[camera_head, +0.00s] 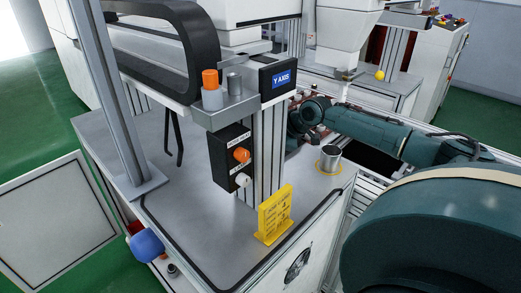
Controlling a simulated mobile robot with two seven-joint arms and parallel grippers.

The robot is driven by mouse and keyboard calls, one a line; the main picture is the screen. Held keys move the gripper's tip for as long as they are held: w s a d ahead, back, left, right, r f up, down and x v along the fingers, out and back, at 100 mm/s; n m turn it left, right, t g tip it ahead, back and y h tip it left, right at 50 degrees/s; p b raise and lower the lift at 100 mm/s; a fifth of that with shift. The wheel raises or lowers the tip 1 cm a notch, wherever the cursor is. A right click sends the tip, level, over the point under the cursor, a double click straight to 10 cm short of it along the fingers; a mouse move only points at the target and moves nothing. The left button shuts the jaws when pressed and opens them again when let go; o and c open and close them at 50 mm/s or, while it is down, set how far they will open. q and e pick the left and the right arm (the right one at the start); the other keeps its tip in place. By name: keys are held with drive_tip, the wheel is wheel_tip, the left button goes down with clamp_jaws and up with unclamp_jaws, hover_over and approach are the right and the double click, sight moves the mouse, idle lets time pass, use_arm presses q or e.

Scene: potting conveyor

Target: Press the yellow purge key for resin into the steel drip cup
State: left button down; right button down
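The steel drip cup (330,158) stands upright on the grey worktop, on a yellow ring, right of the aluminium post. A black key box (229,158) is fixed left of the post, with an orange-yellow key (241,155) above a white key (242,180); their labels are too small to read. The orange-yellow one is the closest match to a yellow purge key. A teal arm of mine reaches in from the right and bends behind the post, above and behind the cup. No gripper fingers show. My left arm is not in view.
A yellow sign (275,214) stands in front of the post. An orange-capped part (210,88) sits on the bracket above the key box, beside the Y AXIS box (279,77). A tall grey post (111,95) rises at left. Worktop (185,205) left of the sign is clear.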

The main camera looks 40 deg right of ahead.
drive_tip(key=shift+f, duration=0.35)
drive_tip(key=shift+r, duration=0.1)
idle(0.4)
drive_tip(key=shift+r+p, duration=0.85)
drive_tip(key=shift+p, duration=0.05)
drive_tip(key=shift+r, duration=0.1)
wheel_tip(320, 180, up, 5)
drive_tip(key=p, duration=0.4)
drive_tip(key=shift+p, duration=0.4)
